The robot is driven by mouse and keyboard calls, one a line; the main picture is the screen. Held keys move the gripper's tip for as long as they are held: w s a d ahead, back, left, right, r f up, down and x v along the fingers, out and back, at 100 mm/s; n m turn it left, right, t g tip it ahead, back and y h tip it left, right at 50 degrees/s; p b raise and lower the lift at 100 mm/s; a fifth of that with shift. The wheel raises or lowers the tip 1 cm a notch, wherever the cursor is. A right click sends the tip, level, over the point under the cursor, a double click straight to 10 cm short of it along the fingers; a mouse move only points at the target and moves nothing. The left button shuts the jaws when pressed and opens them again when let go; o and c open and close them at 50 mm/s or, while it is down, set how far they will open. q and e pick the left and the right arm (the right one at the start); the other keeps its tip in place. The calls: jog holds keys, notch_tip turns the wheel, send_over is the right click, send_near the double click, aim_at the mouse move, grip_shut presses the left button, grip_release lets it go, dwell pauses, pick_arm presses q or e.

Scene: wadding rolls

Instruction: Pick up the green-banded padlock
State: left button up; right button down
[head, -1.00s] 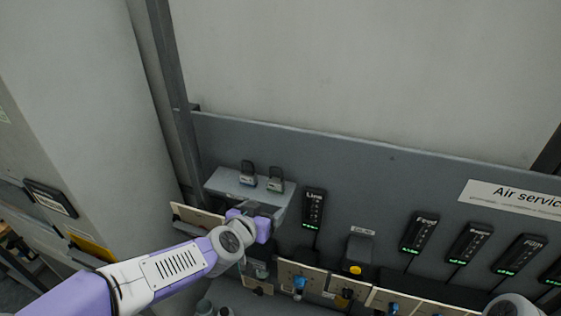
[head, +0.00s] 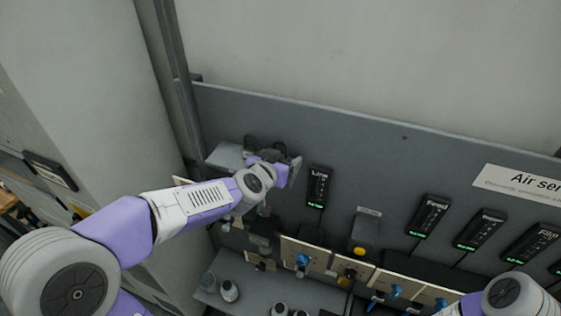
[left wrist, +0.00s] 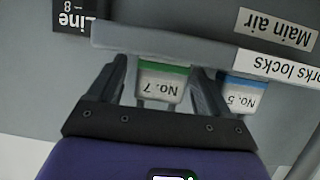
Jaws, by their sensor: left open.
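The green-banded padlock (left wrist: 160,88), marked No. 7, shows upside down in the left wrist view, by the edge of a small grey shelf (left wrist: 140,40). My left gripper (left wrist: 158,72) is open, with one finger on each side of this padlock; I cannot tell if either touches it. A blue-banded padlock (left wrist: 240,95), marked No. 5, is just right of the right finger. In the head view my left gripper (head: 278,166) is at the shelf (head: 226,156) and largely covers both padlocks; only dark upper parts show. My right gripper is out of view.
A black Line display (head: 317,187) is close to the right of my left gripper. Below are valve plates with blue handles (head: 302,260) and a lower grey ledge (head: 257,287) bearing several small round items. The upper grey panel is clear.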

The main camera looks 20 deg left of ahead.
pick_arm(q)
jog(key=shift+s, duration=0.15)
jog(key=shift+w, duration=0.2)
jog(key=c, duration=1.1)
jog(key=shift+r, duration=0.1)
jog(key=shift+c, duration=0.2)
